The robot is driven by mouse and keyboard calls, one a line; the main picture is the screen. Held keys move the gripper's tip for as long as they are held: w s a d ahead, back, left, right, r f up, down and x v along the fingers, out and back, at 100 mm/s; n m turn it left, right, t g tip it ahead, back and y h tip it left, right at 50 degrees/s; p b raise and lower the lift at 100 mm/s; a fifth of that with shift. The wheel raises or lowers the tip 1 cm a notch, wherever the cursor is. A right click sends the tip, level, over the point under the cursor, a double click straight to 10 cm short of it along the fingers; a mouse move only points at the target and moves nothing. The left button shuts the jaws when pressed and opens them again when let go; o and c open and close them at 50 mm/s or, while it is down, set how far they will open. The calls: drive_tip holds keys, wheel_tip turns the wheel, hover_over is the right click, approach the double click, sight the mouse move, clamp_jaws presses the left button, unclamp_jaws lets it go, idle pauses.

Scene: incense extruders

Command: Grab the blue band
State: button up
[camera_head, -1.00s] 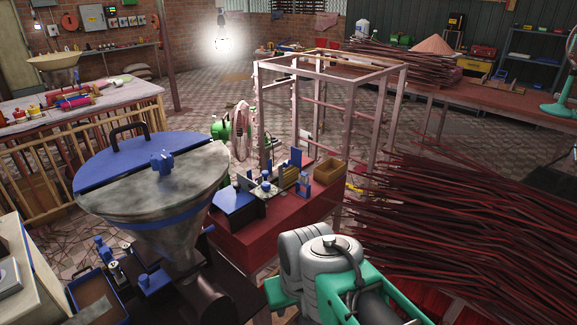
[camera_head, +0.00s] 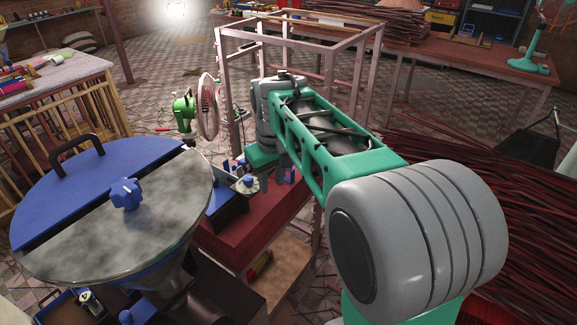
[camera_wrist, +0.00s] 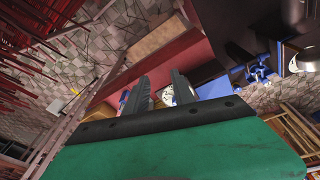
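My gripper (camera_wrist: 159,80) shows in the wrist view as two dark fingers with a gap between them. It is open, and nothing is clearly held. In the head view my arm reaches over the red bench, and the gripper's tips are mostly hidden behind it. A blue band (camera_head: 163,265) runs around the metal hopper below its lid, left of the arm. Small blue parts (camera_head: 247,183) lie on the red bench near the gripper. A blue piece (camera_wrist: 214,89) shows just right of the fingers in the wrist view. I cannot tell which blue part the task means.
The hopper lid (camera_head: 115,215) is half blue, half grey. A pink metal frame (camera_head: 222,70) stands around the bench's far end. Dark red sticks (camera_head: 450,150) are heaped at right. A green fan (camera_head: 184,112) stands behind the bench. Tiled floor lies open beyond.

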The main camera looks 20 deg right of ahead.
drive_tip(key=w+d+f+n+p, duration=0.1)
drive_tip(key=w+d+f, duration=0.1)
drive_tip(key=w, duration=0.4)
drive_tip(key=w+d+f+n+g+p, duration=0.1)
drive_tip(key=w+d+f, duration=0.1)
drive_tip(key=w+d, duration=0.3)
drive_tip(key=w+d+f+n+g+p, duration=0.1)
drive_tip(key=w+d+f+n, duration=0.1)
drive_tip(key=w, duration=0.6)
drive_tip(key=shift+w+d+f+p, duration=0.3)
drive_tip(key=shift+d+f, duration=0.3)
drive_tip(key=shift+d, duration=0.2)
drive_tip(key=f, duration=0.2)
drive_tip(key=f+p, duration=0.1)
drive_tip(key=f, duration=0.2)
drive_tip(key=d+f, duration=0.1)
drive_tip(key=f, duration=0.1)
drive_tip(key=shift+s+f, duration=0.1)
drive_tip(key=shift+f, duration=0.05)
drive_tip(key=shift+a+f, duration=0.1)
drive_tip(key=shift+f, duration=0.3)
drive_tip(key=shift+c, duration=0.5)
clamp_jaws()
